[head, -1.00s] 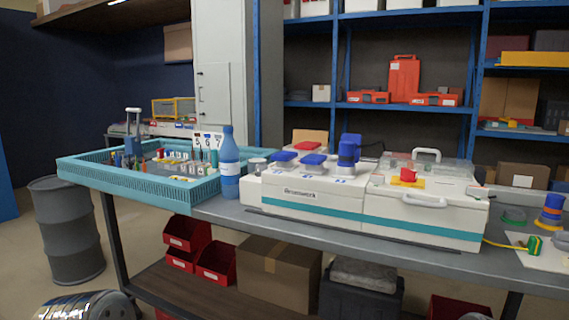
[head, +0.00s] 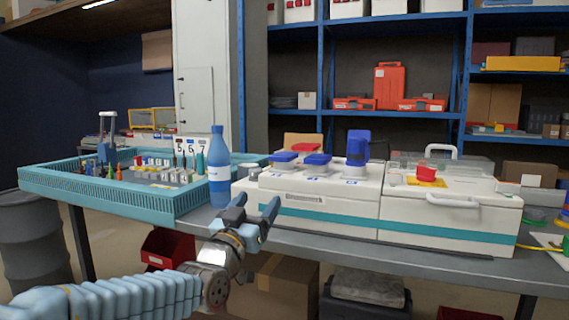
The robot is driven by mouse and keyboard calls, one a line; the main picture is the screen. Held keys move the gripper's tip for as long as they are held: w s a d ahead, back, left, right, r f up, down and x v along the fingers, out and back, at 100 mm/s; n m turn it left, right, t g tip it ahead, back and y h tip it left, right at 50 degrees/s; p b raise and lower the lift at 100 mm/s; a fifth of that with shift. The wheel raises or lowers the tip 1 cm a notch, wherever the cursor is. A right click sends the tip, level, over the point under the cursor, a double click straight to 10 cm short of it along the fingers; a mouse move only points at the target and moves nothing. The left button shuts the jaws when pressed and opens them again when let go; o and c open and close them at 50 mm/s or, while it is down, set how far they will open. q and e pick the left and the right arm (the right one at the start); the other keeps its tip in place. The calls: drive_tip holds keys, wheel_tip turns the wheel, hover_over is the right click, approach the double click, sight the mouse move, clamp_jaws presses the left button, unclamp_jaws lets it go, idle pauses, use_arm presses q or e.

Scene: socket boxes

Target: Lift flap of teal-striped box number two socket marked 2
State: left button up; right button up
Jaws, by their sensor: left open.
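A white box with a teal stripe (head: 330,205) stands on the bench. Its top carries several blue sockets. Small blue marks in front of the sockets are too small to read. A second white teal-striped box (head: 440,222) with handles adjoins it on the right. My left gripper (head: 257,204) is open and empty, in front of the left box's left end and below its top. My right gripper is not in view.
A blue bottle (head: 219,172) stands just left of the box. A teal tray (head: 130,196) with small parts is farther left. A red knob on a yellow plate (head: 427,181) sits on the right box. Shelves stand behind.

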sight(278, 160)
use_arm(q)
drive_tip(key=shift+t, duration=0.3)
drive_tip(key=p+x, duration=0.1)
drive_tip(key=x, duration=0.3)
drive_tip(key=r+p+x, duration=0.1)
drive_tip(key=x, duration=0.3)
drive_tip(key=r+p+x, duration=0.1)
drive_tip(key=p+x, duration=0.1)
drive_tip(key=x, duration=0.3)
drive_tip(key=shift+s+a+r, duration=0.15)
drive_tip(key=shift+s, duration=0.15)
drive_tip(key=shift+w+r, duration=0.15)
drive_tip(key=shift+w, duration=0.5)
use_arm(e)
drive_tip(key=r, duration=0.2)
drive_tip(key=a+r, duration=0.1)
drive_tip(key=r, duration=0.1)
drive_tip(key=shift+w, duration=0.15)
use_arm(q)
drive_tip(key=shift+c, duration=0.4)
